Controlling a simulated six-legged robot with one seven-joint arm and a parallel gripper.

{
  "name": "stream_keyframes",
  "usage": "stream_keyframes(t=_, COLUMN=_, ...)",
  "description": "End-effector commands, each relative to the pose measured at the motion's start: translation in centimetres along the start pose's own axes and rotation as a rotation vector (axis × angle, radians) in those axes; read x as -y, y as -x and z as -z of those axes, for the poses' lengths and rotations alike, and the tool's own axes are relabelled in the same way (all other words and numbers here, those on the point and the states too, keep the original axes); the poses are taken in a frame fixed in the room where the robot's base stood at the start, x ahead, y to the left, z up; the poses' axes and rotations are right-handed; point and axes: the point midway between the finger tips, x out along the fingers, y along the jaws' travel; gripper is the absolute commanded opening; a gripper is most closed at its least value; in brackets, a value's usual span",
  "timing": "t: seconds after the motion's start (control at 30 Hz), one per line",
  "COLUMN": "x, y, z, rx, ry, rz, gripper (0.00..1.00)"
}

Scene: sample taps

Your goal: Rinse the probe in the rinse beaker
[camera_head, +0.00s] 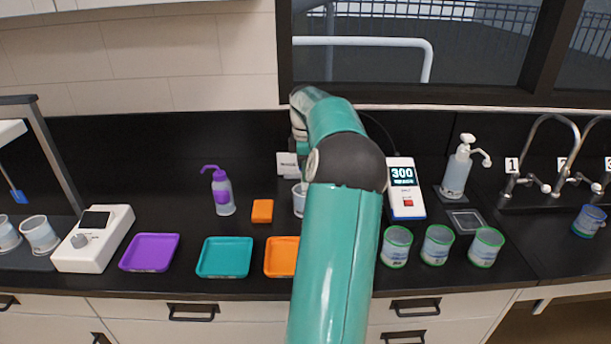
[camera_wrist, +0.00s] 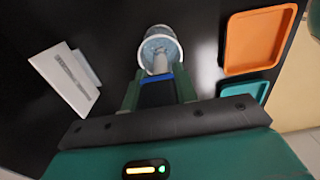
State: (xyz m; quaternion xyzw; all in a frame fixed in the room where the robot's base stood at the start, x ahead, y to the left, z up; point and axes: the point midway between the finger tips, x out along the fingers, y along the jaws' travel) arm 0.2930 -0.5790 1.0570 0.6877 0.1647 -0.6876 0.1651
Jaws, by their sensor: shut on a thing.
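In the wrist view my gripper (camera_wrist: 158,88) is shut on the probe (camera_wrist: 158,94), which has a dark body, a blue band and a pale grey tip. The tip overlaps the mouth of the rinse beaker (camera_wrist: 147,45), a clear cup with whitish contents; I cannot tell how deep it reaches. In the head view the beaker (camera_head: 298,200) shows only in part at the left edge of my arm. My gripper and the probe are hidden behind my arm there. A white label card (camera_head: 287,163) stands behind the beaker, and it shows at left in the wrist view (camera_wrist: 62,78).
An orange tray (camera_head: 279,257), a teal tray (camera_head: 225,257) and an orange block (camera_head: 262,211) lie left of my arm. A purple-topped wash bottle (camera_head: 222,194) stands behind. A meter reading 300 (camera_head: 405,200) and green-rimmed cups (camera_head: 437,246) are at right.

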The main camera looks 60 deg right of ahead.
Motion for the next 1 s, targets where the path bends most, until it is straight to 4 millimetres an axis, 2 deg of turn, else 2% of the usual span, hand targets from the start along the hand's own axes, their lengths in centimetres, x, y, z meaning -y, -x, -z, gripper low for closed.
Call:
stream_keyframes(t=0.7, x=0.0, y=5.1, z=0.0, rx=0.000, ry=0.000, rz=-0.002, gripper=0.09)
stream_keyframes(t=1.0, x=0.0, y=5.4, z=0.0, rx=0.000, ry=0.000, rz=-0.001, gripper=0.09)
